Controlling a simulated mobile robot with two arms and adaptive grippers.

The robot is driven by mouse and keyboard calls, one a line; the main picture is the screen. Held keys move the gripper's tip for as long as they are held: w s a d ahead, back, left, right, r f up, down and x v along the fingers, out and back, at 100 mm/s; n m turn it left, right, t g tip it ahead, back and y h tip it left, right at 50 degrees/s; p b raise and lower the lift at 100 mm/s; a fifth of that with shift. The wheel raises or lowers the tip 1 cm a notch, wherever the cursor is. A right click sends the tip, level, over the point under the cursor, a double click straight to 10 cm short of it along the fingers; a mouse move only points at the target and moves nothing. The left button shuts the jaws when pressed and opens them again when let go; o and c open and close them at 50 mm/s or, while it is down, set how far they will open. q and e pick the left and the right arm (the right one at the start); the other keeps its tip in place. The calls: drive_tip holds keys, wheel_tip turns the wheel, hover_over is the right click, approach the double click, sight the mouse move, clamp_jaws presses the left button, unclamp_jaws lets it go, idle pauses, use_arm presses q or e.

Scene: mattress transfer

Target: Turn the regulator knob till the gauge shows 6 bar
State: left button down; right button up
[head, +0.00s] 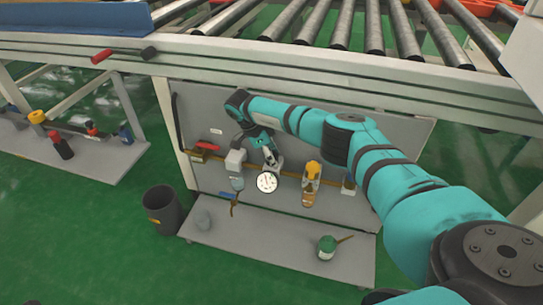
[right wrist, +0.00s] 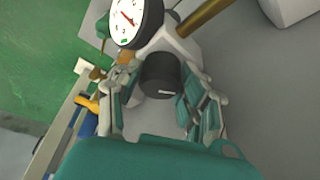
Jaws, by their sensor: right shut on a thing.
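The round white pressure gauge (head: 267,182) sits on the regulator at the grey panel under the conveyor. It also shows at the top of the right wrist view (right wrist: 135,20), partly cut off, with a red needle. Its numbers are too small to read surely. The black regulator knob (right wrist: 160,74) with a pale mark on its rim lies between the fingers of my right gripper (right wrist: 158,86). My right gripper (head: 268,155) is shut on the knob, just above the gauge in the head view, and hides the knob there. My left gripper is out of view.
A grey filter unit (head: 236,163) is left of the gauge and a yellow-topped unit (head: 312,172) right of it. A brass-coloured pipe joins them. The conveyor frame (head: 300,65) runs above.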

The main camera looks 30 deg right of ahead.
drive_tip(key=shift+m, duration=0.5)
drive_tip(key=shift+d, duration=0.1)
drive_tip(key=o, duration=1.2)
drive_tip(key=shift+w+r, duration=0.1)
drive_tip(key=shift+r, duration=0.1)
drive_tip(key=v, duration=0.7)
drive_tip(key=shift+w+r, duration=0.1)
drive_tip(key=shift+r, duration=0.15)
